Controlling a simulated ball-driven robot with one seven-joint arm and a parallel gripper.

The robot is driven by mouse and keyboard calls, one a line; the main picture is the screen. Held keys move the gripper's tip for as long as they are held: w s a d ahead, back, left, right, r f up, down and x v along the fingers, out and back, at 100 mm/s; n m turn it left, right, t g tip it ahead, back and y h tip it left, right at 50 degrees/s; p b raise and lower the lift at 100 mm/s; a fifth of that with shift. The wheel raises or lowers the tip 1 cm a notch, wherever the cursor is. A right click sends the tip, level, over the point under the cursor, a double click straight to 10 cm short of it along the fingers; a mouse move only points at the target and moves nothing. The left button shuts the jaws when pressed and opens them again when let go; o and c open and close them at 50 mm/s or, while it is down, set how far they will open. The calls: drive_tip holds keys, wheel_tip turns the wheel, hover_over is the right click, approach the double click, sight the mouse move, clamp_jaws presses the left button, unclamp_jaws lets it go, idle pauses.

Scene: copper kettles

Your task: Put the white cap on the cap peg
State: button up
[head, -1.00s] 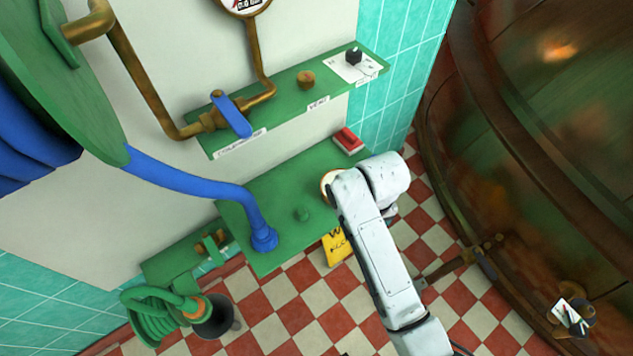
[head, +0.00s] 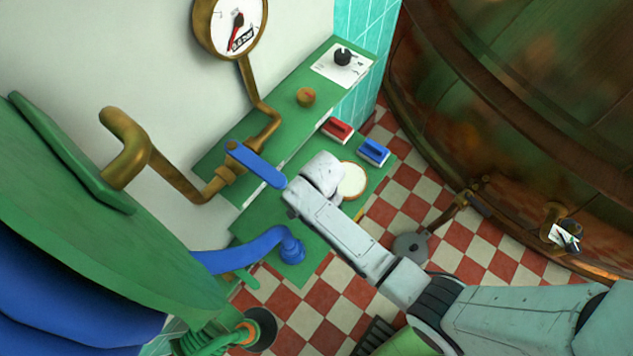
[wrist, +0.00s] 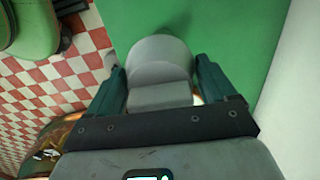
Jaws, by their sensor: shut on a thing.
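The white cap (wrist: 158,58), greyish in the wrist view's shade, has a round top and a block-shaped grip. My gripper (wrist: 161,85) is shut on this block, with one dark green finger on each side. The cap is over the green lower shelf (wrist: 225,35); I cannot tell whether it touches anything. A darker green patch (wrist: 180,22) shows just beyond the cap; whether it is the peg or a shadow is unclear. In the head view my pale wrist hides the gripper, the cap and the part of the lower shelf (head: 312,262) where a green peg stood.
A blue hose end (head: 290,247) stands left of my wrist. A round cream disc (head: 352,180), a red block (head: 337,130) and a blue block (head: 373,151) sit to the right. The upper shelf with a blue-handled valve (head: 257,165) is close behind.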

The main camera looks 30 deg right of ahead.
drive_tip(key=f+b, duration=0.5)
drive_tip(key=shift+w+a, duration=0.2)
drive_tip(key=shift+a, duration=0.05)
drive_tip(key=shift+f+b, duration=0.35)
drive_tip(key=shift+f, duration=0.4)
drive_tip(key=shift+a+f, duration=0.1)
drive_tip(key=shift+f, duration=0.55)
drive_tip(key=o, duration=0.8)
wheel_tip(320, 180, up, 11)
drive_tip(key=shift+s+p, duration=0.1)
drive_tip(key=shift+p, duration=0.3)
